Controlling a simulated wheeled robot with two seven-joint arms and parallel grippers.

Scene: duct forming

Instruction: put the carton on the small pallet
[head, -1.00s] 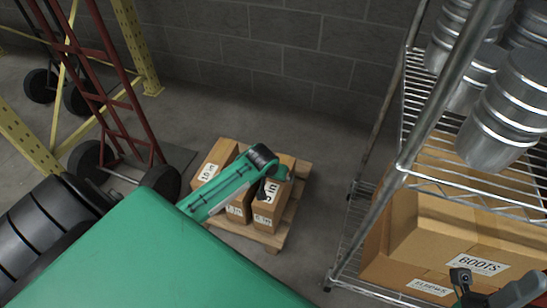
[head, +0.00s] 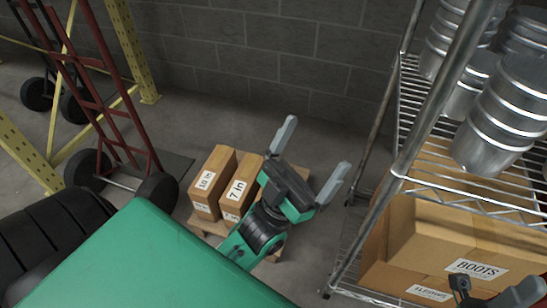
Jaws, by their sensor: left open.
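The small wooden pallet (head: 302,171) lies on the floor in the middle, partly hidden by my left arm. Two brown cartons with white labels stand side by side on it: a left carton (head: 213,181) and a "7 in" carton (head: 240,190).
A red hand truck (head: 100,95) and yellow rack posts are at left. A block wall (head: 290,50) closes the back; floor before it is clear.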

